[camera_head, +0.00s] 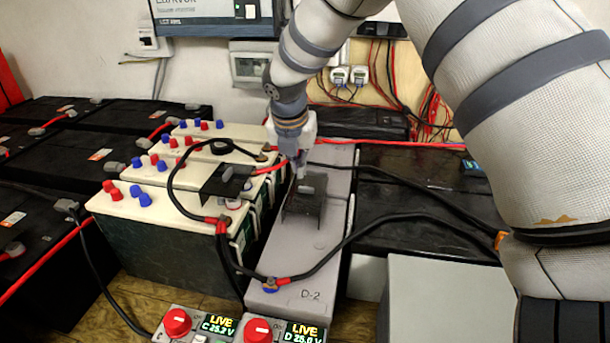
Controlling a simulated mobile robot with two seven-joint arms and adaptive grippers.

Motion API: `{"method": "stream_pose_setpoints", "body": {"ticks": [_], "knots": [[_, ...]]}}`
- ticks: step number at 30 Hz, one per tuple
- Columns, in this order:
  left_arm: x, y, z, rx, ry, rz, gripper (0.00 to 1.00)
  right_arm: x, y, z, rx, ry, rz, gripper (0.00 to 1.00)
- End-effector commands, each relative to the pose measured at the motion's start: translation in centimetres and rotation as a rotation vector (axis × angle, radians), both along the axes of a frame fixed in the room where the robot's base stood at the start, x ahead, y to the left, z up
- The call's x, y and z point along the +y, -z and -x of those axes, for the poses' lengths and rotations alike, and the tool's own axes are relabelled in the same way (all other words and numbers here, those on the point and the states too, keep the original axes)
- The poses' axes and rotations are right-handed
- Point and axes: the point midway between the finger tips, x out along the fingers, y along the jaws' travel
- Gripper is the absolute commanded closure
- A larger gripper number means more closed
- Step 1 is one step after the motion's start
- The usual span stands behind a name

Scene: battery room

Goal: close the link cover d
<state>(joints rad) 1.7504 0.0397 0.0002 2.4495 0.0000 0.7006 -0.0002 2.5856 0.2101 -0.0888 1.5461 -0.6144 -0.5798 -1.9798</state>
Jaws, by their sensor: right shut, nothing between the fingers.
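The link cover d (304,207) is a small dark flap on top of the long grey battery block (300,293) marked D-2, in the middle of the head view. It looks raised at a slant; its exact angle is hard to tell. My right gripper (301,174) points down at the far upper edge of the cover. It is shut with nothing held, and its fingertips are very close to the cover; I cannot tell if they touch. The terminals around the cover are largely hidden. My left gripper is not in view.
A similar dark cover (226,181) sits on the cream batteries (160,205) to the left. Black cables (345,244) cross the grey block. Two control boxes with red knobs (177,322) and lit LIVE displays stand in front. My right arm fills the upper right.

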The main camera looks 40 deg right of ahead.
Motion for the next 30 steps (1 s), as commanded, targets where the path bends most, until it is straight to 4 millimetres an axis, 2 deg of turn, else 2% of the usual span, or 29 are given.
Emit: {"method": "stream_pose_setpoints", "body": {"ticks": [2, 5, 7, 9, 24, 30], "knots": [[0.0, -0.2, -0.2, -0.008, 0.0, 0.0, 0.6, 0.4, -0.9, 0.3, -0.002, -0.003, 0.001, 1.0], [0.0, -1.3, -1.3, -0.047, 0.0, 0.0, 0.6, 3.5, -1.7, 2.5, -0.002, -0.014, 0.002, 1.0], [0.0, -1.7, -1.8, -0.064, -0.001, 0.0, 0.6, 4.8, -1.7, 3.8, -0.004, -0.007, 0.004, 1.0], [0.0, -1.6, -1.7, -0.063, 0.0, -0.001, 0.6, 5.1, -1.0, 4.2, -0.001, -0.001, 0.002, 1.0], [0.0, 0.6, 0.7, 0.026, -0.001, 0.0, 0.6, 2.2, 9.0, 2.0, 0.012, 0.001, 0.0, 1.0], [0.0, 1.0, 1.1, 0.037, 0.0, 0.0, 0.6, -0.2, 8.7, 0.0, 0.003, 0.002, -0.001, 1.0]]}}
